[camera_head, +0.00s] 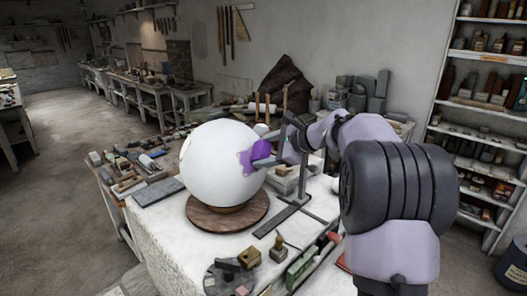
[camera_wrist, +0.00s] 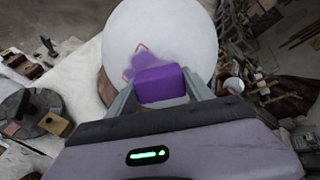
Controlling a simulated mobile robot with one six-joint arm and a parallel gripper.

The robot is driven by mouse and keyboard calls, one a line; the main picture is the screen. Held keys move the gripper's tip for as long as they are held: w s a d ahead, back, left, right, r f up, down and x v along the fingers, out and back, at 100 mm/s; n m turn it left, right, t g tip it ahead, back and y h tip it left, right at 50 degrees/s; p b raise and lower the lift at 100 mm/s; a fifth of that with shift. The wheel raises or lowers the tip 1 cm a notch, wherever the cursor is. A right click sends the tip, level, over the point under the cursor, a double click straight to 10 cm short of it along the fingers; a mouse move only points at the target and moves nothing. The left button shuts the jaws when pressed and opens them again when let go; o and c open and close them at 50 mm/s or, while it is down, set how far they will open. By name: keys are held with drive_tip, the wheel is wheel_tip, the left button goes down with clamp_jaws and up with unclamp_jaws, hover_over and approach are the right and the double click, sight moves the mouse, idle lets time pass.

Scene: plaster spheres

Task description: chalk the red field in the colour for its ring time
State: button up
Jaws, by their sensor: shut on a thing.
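A large white plaster sphere (camera_head: 215,160) stands on a round wooden base on the table. It fills the upper middle of the wrist view (camera_wrist: 165,30). My gripper (camera_head: 268,155) is at the sphere's right side, shut on a purple chalk block (camera_wrist: 160,85). The block is at or very near the sphere's surface. A purple chalk patch (camera_wrist: 150,62) shows on the sphere just beyond the block. Part of a thin red outline (camera_wrist: 141,47) shows around the patch. The block and gripper hide the rest of that field.
The wooden base (camera_head: 228,220) sits on a white-covered table (camera_head: 180,240). A round dark tray (camera_head: 228,278) with small blocks lies in front. Tools crowd the table's left edge; shelves (camera_head: 480,100) stand at right.

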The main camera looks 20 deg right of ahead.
drive_tip(key=shift+w+a+f, duration=0.2)
drive_tip(key=shift+w+a, duration=0.1)
drive_tip(key=shift+w, duration=0.1)
idle(0.3)
